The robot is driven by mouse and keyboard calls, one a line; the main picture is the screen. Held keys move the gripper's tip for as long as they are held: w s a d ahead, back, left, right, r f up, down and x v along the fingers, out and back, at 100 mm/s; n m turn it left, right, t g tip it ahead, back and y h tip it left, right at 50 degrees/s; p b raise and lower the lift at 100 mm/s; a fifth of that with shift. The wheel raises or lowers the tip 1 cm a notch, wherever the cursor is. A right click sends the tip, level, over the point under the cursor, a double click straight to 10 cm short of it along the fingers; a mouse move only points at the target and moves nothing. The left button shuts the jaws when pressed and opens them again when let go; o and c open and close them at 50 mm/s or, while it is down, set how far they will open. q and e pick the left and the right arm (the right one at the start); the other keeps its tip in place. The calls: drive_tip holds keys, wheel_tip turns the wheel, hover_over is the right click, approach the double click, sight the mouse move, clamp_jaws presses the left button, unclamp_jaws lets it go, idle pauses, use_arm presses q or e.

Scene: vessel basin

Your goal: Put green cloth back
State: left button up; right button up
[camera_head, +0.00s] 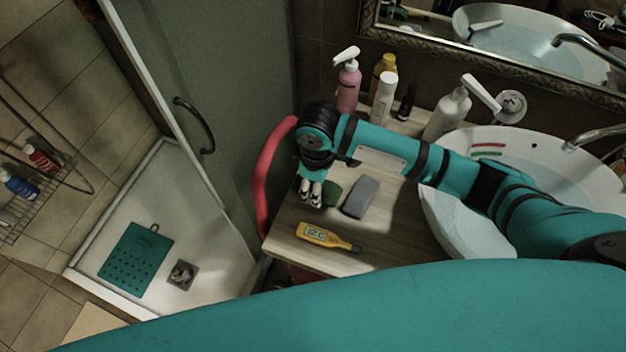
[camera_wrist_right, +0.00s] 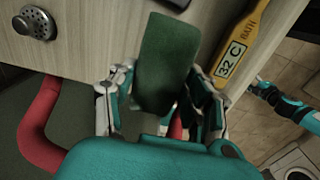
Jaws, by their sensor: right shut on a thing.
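The green cloth (camera_wrist_right: 167,62) looks like a folded, stiff dark green block in the right wrist view. In the head view it shows only as a small green piece (camera_head: 332,194), partly hidden by my right gripper. My right gripper (camera_head: 311,197) points down at the left end of the wooden counter. In the right wrist view the fingers (camera_wrist_right: 163,108) lie on both sides of the cloth's near end, shut on it. What appears to be my left gripper (camera_wrist_right: 262,90) shows small at the right of the wrist view, its fingers unclear.
A grey block (camera_head: 360,197) and a yellow bath thermometer (camera_head: 327,238) lie on the counter (camera_head: 395,240) close by. Several bottles, including a pink one (camera_head: 348,88), stand behind. A basin (camera_head: 465,220) is right. A red curved tube (camera_head: 266,175) runs along the counter's left edge.

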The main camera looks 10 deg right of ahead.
drive_tip(key=shift+w+a, duration=0.1)
drive_tip(key=shift+w, duration=1.25)
wheel_tip(320, 180, down, 4)
drive_tip(key=shift+s+r+p, duration=0.1)
drive_tip(key=shift+r+p, duration=0.15)
drive_tip(key=shift+p, duration=0.5)
drive_tip(key=shift+f, duration=0.15)
drive_tip(key=shift+f, duration=0.1)
drive_tip(key=o, duration=1)
wheel_tip(320, 180, up, 12)
drive_tip(key=shift+r+b, duration=0.15)
drive_tip(key=shift+b, duration=0.65)
